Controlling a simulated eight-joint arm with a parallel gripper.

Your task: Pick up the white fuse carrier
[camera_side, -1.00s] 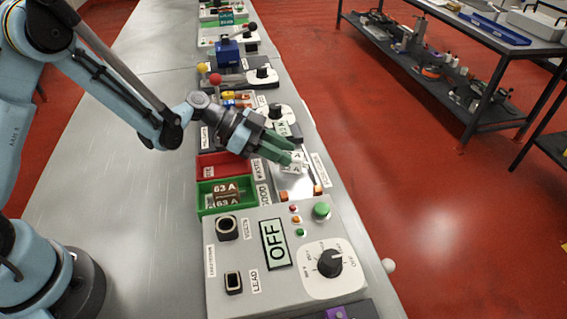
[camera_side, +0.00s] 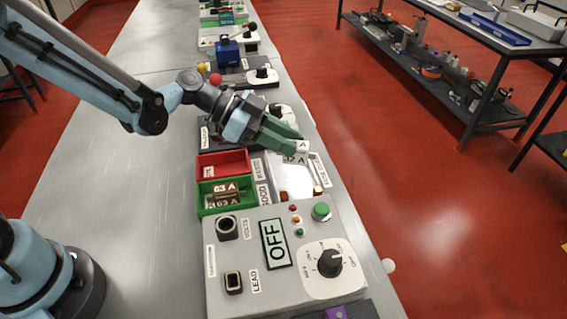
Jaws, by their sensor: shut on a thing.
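The white fuse carrier (camera_side: 300,157) is a small white block with dark lettering. It is held between the green fingertips of my gripper (camera_side: 296,148). My gripper is shut on it, and the fingers hide part of it. The carrier appears raised above the pale plate (camera_side: 296,183) beside the trays. The gripper points down and to the right.
A red tray (camera_side: 223,151) and a green tray (camera_side: 202,200) holding brown 63 A fuses lie left of the plate. The grey tester box (camera_side: 225,275), with a display reading OFF, stands in front. More panels with levers and knobs line the bench behind.

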